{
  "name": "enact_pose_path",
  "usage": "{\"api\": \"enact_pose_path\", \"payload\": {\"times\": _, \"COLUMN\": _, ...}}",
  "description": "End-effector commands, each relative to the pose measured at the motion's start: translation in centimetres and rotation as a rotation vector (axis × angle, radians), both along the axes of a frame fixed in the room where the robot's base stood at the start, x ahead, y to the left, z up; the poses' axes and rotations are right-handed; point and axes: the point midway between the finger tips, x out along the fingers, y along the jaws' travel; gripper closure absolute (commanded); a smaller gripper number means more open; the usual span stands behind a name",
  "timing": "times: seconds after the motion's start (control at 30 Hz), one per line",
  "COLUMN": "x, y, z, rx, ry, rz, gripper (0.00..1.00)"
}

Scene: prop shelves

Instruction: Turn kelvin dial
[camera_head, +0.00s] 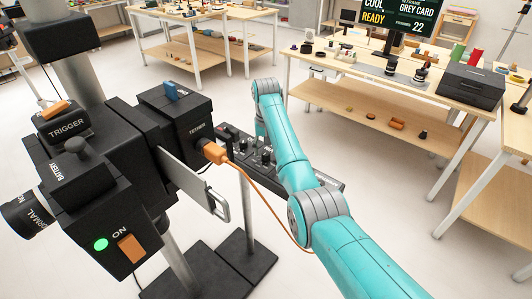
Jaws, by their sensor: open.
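A black control panel (256,163) with several small knobs stands on a post at the centre, partly behind my arm. Its lettering is too small to read, so I cannot tell which knob is the kelvin dial. My teal arm crosses from the bottom right up past the panel, then bends down behind it at the wrist. My gripper is hidden, so its distance from any knob does not show.
A black camera rig (95,205) with a lit green ON light fills the left. An orange tether plug (214,152) and its cable run close beside my arm. Wooden tables (440,95) with small props and a screen (402,18) reading COOL and READY stand behind. Pale floor lies between.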

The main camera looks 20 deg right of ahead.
Motion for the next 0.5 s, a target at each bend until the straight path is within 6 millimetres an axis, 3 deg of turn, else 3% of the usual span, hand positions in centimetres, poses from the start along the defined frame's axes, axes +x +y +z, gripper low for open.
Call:
{"api": "enact_pose_path", "payload": {"times": 0.2, "x": 0.0, "y": 0.0, "z": -1.6, "rx": 0.000, "ry": 0.001, "rz": 0.000, "gripper": 0.42}}
{"api": "enact_pose_path", "payload": {"times": 0.5, "x": 0.0, "y": 0.0, "z": -1.8, "rx": 0.000, "ry": 0.000, "rz": 0.000, "gripper": 0.42}}
